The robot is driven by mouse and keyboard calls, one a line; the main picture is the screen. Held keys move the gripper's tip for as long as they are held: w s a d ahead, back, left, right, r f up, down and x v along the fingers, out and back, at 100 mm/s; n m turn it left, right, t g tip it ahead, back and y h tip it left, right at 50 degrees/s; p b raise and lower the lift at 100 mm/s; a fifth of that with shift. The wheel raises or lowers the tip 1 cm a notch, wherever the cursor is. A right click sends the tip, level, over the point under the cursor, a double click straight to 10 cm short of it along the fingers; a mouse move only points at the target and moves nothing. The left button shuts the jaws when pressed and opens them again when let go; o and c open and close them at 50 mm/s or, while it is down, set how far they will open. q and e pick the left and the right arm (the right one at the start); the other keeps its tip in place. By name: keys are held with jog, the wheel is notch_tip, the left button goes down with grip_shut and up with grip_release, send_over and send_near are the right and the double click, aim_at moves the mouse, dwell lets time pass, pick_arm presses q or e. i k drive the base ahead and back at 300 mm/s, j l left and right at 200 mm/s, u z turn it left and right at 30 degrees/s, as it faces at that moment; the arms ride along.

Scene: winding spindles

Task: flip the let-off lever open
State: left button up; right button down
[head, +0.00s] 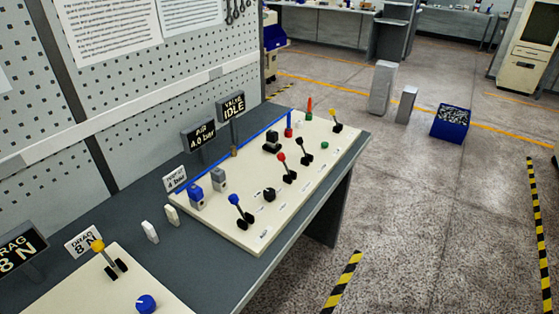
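Several knobbed levers stand on two cream panels on the bench. On the larger panel (228,228) are a blue-knobbed lever (240,210), a red-knobbed lever (287,168), a black-knobbed lever (304,152) and, at the far end, a yellow-knobbed lever (335,121). The small labels beside the levers are too small to read, so I cannot tell which is the let-off lever. Neither of my grippers is in view.
A blue round knob (146,304) sits on the nearer panel. Displays read AIR 4.0 bar (199,134) and VALVE IDLE (231,106). A perforated wall (150,125) stands behind the bench (230,280).

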aim_at(281, 156)
jog(key=i+l+u, duration=0.3)
jog(key=l+u, duration=0.25)
jog(key=l, duration=0.15)
jog(key=i+l+u, duration=0.15)
jog(key=l+u, duration=0.15)
jog(key=l, duration=0.15)
jog(key=i+l+u, duration=0.1)
jog(key=l+u, duration=0.15)
jog(key=l, duration=0.15)
